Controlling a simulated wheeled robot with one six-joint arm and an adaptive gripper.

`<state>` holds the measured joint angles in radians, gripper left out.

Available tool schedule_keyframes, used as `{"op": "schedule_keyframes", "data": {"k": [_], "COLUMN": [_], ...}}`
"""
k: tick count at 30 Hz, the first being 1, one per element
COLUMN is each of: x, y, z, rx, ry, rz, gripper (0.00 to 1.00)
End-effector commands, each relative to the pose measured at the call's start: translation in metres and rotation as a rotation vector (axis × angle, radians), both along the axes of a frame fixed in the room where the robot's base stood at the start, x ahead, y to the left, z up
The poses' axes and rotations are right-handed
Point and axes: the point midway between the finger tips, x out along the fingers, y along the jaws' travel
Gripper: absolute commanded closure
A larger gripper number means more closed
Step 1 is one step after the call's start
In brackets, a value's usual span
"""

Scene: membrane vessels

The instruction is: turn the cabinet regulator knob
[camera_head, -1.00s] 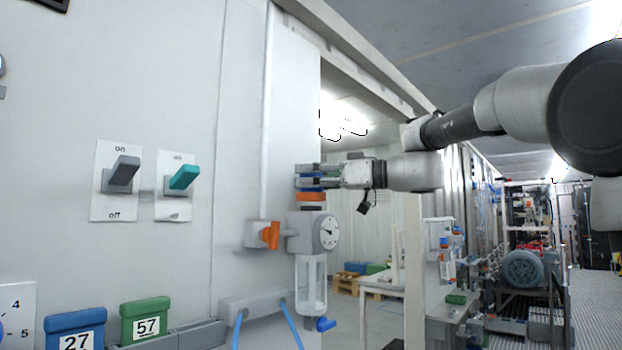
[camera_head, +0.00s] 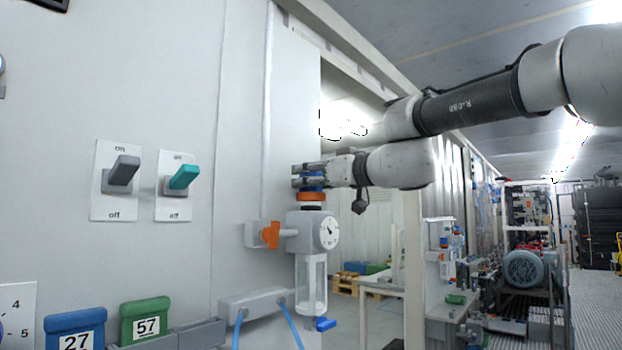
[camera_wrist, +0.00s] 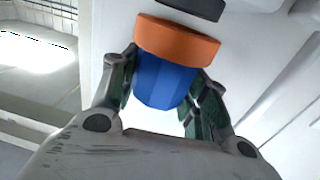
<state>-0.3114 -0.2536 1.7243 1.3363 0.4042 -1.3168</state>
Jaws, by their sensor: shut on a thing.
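The regulator on the cabinet wall has a grey body with a round dial gauge (camera_head: 328,231) and a clear bowl (camera_head: 311,284) below it. Its knob sits on top, with an orange ring (camera_head: 311,197) under a blue knob (camera_wrist: 163,82). My gripper (camera_head: 309,178) reaches in from the right at the knob's height. In the wrist view its two fingers (camera_wrist: 165,95) stand on either side of the blue knob and are shut on it. The orange ring lies just beyond the fingers. In the head view the fingers hide most of the blue part.
An orange valve handle (camera_head: 270,235) sits just left of the regulator, and a blue lever (camera_head: 326,324) below it. Two switches, grey (camera_head: 123,171) and teal (camera_head: 184,176), are on the wall to the left. A doorway opens behind my gripper.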

Motion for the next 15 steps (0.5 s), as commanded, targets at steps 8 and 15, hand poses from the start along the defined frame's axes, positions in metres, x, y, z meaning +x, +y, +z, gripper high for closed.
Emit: {"op": "schedule_keyframes", "data": {"k": [8,15], "x": [-0.0004,0.0], "y": [0.0002,-0.0003], "z": [0.001,0.0009], "rx": [0.001,0.001], "ry": [-0.002,-0.002], "rz": [-0.044,-0.046], "gripper": [0.79,0.79]}}
